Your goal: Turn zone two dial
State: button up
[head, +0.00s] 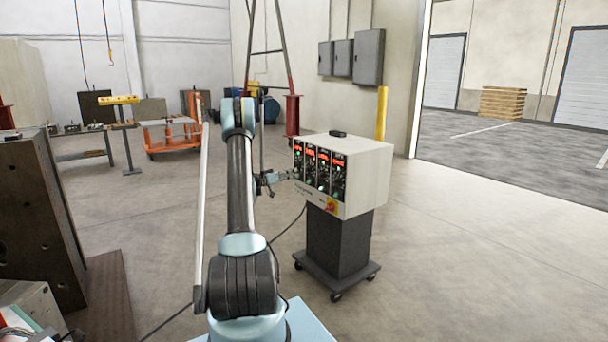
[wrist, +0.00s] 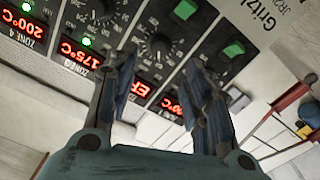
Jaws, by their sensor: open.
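The control box (head: 360,180) stands on a dark wheeled pedestal in the head view, its panel of red displays, dials and green lights facing my arm. My gripper (head: 287,175) is just in front of the panel's left part. In the wrist view my gripper (wrist: 160,72) is open, its two fingers spread toward the panel. The zone two dial (wrist: 157,46), round and black with a white scale, shows between and beyond the fingertips. It looks clear of both fingers, but the exact gap cannot be told. The display in its column (wrist: 130,86) is partly hidden by a finger.
Neighbouring dials sit close by, including the zone three dial (wrist: 100,9). A green switch (wrist: 185,9) lies in the dial's column. A red and yellow switch (head: 331,205) is low on the box. A cable crosses the floor, and floor to the right is free.

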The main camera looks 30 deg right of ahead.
aim_at(306, 170)
jog(key=d, duration=1)
jog(key=shift+w, duration=0.35)
jog(key=c, duration=1.1)
